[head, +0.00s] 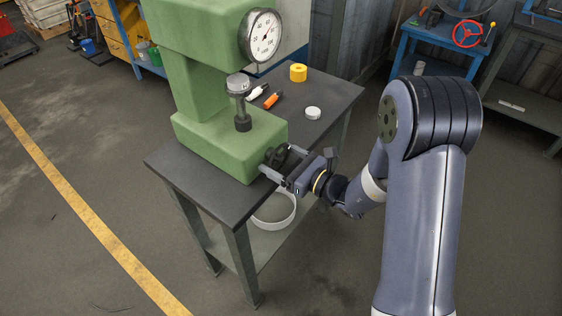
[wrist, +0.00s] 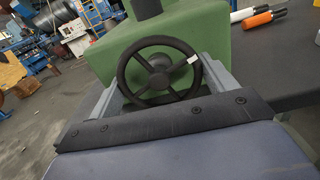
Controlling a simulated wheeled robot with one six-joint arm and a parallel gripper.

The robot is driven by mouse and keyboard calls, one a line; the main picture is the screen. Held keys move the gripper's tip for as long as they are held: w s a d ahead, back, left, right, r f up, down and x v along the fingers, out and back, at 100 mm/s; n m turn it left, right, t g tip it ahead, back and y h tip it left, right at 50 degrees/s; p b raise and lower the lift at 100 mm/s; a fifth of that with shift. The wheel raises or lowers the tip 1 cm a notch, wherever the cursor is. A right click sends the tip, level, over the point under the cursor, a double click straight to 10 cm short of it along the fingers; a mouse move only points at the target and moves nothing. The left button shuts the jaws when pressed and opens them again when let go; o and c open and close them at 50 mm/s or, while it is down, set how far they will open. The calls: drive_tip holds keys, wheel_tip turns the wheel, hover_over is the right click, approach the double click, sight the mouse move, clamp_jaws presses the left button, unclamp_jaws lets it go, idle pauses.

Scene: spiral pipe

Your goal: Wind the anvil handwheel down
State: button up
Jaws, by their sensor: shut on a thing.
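The anvil handwheel (wrist: 158,70) is a black spoked wheel with a white mark on its right side, on the front of the green press (head: 222,140). It also shows in the head view (head: 278,158), partly hidden by my gripper. My gripper (head: 274,172) is shut on the handwheel, with one grey finger at each side of the rim in the wrist view (wrist: 160,88). The anvil (head: 242,120) is a dark post under a round grey piece (head: 239,84) in the press opening. A dial gauge (head: 262,37) faces right on the press head.
The press stands on a dark table (head: 215,200). A yellow cylinder (head: 298,73), an orange marker (head: 272,100), a white marker (head: 257,93) and a white round piece (head: 313,113) lie behind my gripper. A white ring-shaped bowl (head: 273,212) sits on the lower shelf.

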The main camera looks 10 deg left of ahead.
drive_tip(key=n+b, duration=0.1)
drive_tip(key=b, duration=0.1)
drive_tip(key=n+b, duration=0.2)
drive_tip(key=b, duration=0.1)
drive_tip(key=shift+f, duration=0.35)
drive_tip(key=n+b, duration=0.2)
drive_tip(key=b, duration=0.2)
drive_tip(key=shift+n, duration=0.3)
drive_tip(key=n+b, duration=0.1)
drive_tip(key=b, duration=0.2)
drive_tip(key=shift+r+n, duration=0.1)
drive_tip(key=shift+n, duration=0.3)
drive_tip(key=shift+r+n+b, duration=0.2)
drive_tip(key=shift+n+b, duration=0.4)
drive_tip(key=shift+b, duration=0.45)
drive_tip(key=shift+r, duration=0.1)
drive_tip(key=o, duration=0.9)
drive_tip(key=shift+o, duration=0.2)
drive_tip(key=shift+p, duration=0.6)
